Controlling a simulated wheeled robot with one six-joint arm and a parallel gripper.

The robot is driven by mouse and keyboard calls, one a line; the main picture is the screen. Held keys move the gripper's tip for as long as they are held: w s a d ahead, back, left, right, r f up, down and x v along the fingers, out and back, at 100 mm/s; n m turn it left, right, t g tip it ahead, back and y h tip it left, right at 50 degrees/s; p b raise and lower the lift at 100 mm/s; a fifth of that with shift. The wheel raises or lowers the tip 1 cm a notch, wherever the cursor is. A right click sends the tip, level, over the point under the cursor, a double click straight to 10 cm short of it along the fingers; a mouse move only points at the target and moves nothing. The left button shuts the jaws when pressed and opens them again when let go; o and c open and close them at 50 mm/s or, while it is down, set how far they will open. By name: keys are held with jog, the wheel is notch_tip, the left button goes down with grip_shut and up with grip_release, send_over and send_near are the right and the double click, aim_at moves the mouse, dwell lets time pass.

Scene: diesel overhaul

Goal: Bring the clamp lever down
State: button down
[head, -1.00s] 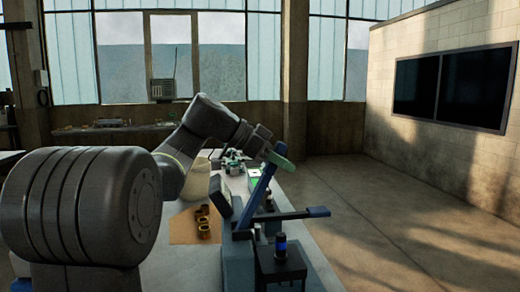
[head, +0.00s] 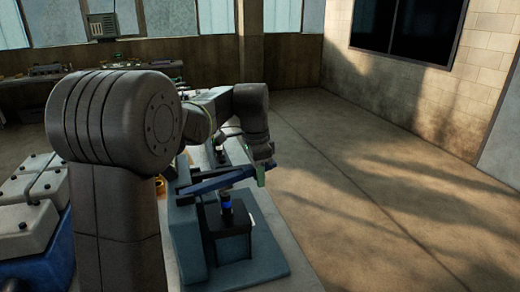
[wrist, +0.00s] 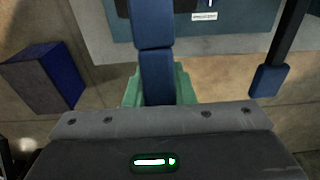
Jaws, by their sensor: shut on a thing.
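The clamp lever (head: 218,180) is a blue bar on a blue-grey fixture (head: 187,235). In the head view it now lies low and close to level, its far end at the right. My gripper (head: 262,174) has green fingers and is shut on that end. In the wrist view the lever (wrist: 154,45) runs down the middle between the green fingers (wrist: 157,88). Part of the lever's end is hidden behind the gripper body there.
A black block (head: 228,240) with a blue-ringed post (head: 226,208) stands at the fixture. In the wrist view a dark bar with a blue tip (wrist: 269,80) is at the right. The floor at the right is clear.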

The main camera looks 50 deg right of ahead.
jog(key=shift+f+t+y+p, duration=0.3)
jog(key=shift+f+y+p, duration=0.25)
jog(key=shift+f, duration=0.6)
jog(key=shift+f+t+y+p, duration=0.35)
jog(key=shift+f+y, duration=0.2)
jog(key=shift+f, duration=0.55)
jog(key=shift+a+f, duration=0.1)
jog(key=c, duration=1.2)
grip_release()
jog(key=shift+c, duration=0.2)
jog(key=shift+o, duration=0.2)
jog(key=shift+r, duration=0.2)
jog(key=r, duration=0.4)
jog(key=d+r, duration=0.1)
jog(key=r, duration=0.4)
jog(key=s+d+r, duration=0.1)
jog(key=r, duration=0.3)
jog(key=shift+r+b, duration=0.2)
jog(key=shift+b, duration=0.1)
